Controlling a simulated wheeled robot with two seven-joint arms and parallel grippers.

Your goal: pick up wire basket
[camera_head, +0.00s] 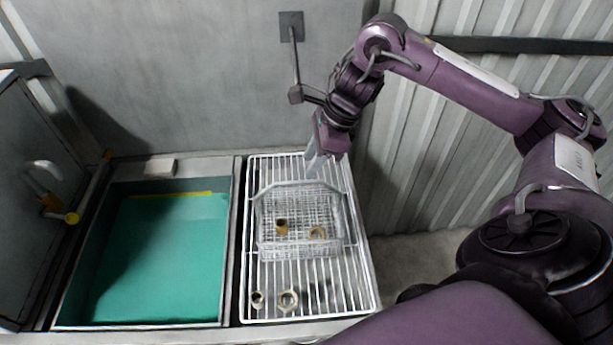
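The wire basket (269,244) is a grey mesh basket with a raised handle. It stands upright on the white wire rack, and two brass fittings (317,233) lie in it. My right gripper (314,168) points down just above the basket's far edge, close to the top of the handle. Whether its fingers touch the handle, and whether they are open or shut, I cannot tell at this size. My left gripper is not in view.
The white rack (364,290) holds two more loose fittings (288,300) near its front edge. Left of it is a sunken tank of green liquid (160,260) with a metal rim. An open lid (35,190) stands at far left. Walls close off the back and right.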

